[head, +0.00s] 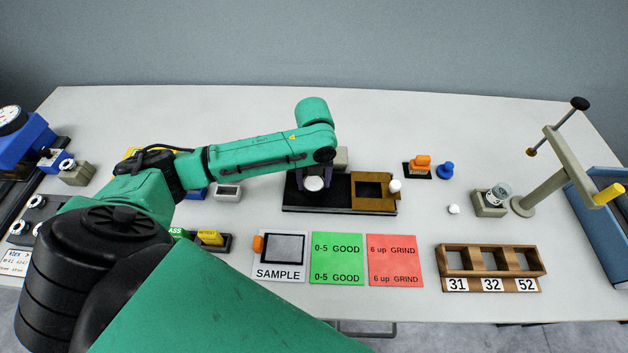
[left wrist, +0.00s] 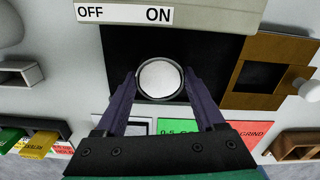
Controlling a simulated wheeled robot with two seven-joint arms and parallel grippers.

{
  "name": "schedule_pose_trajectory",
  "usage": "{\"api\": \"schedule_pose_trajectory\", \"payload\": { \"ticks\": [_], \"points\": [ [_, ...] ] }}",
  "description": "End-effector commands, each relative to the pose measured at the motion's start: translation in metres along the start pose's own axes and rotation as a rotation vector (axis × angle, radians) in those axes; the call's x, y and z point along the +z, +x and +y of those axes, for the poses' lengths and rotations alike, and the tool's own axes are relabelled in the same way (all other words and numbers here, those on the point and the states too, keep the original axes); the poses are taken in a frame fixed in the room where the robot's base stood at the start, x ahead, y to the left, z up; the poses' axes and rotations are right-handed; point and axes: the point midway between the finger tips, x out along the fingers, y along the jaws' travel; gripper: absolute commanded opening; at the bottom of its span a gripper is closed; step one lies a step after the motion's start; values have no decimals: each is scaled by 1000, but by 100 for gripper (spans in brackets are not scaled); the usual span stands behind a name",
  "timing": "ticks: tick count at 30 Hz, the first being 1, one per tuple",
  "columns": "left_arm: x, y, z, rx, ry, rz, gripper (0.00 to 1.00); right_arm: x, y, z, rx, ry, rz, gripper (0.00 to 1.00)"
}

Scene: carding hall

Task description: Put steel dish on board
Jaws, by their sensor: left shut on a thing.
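A round steel dish (left wrist: 160,79) with a pale face and dark rim is between the two dark fingers of my left gripper (left wrist: 160,100) in the left wrist view. The gripper is shut on it. In the head view the dish (head: 315,184) shows as a pale disc over the left part of the black board (head: 340,204). I cannot tell whether it touches the board or is held just above. The board's right part carries a brown frame (head: 374,208) with a dark window and a white knob. My right gripper is not in view.
An OFF/ON box (left wrist: 215,14) stands just behind the dish. In front lie a SAMPLE card (head: 279,273), a green card (head: 337,278) and a red card (head: 394,278). A numbered wooden rack (head: 490,273) and a lever stand (head: 545,190) are right. The back of the table is clear.

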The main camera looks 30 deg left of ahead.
Motion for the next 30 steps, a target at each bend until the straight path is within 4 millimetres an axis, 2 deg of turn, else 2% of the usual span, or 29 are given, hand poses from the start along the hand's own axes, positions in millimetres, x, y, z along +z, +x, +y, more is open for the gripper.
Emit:
{"api": "schedule_pose_trajectory", "payload": {
  "ticks": [3, 11, 12, 14, 15, 23, 26, 30],
  "points": [
    [0, 10, 0, -1, 0, -2, 10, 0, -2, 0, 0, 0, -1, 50],
    [0, 12, 0, -1, 0, -1, 10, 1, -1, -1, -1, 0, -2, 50],
    [0, 13, 0, -1, 0, -1, 75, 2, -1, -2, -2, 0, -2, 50],
    [0, 13, 0, -1, 0, -1, 98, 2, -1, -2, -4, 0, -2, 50],
    [0, 13, 0, -1, 0, -1, 100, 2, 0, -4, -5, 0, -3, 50],
    [1, 9, 0, -1, 0, -2, 100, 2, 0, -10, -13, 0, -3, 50],
    [1, -4, -1, -4, 1, -4, 100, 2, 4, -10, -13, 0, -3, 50],
    [2, -41, -1, -5, 1, -7, 100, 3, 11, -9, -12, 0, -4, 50]
  ]
}}
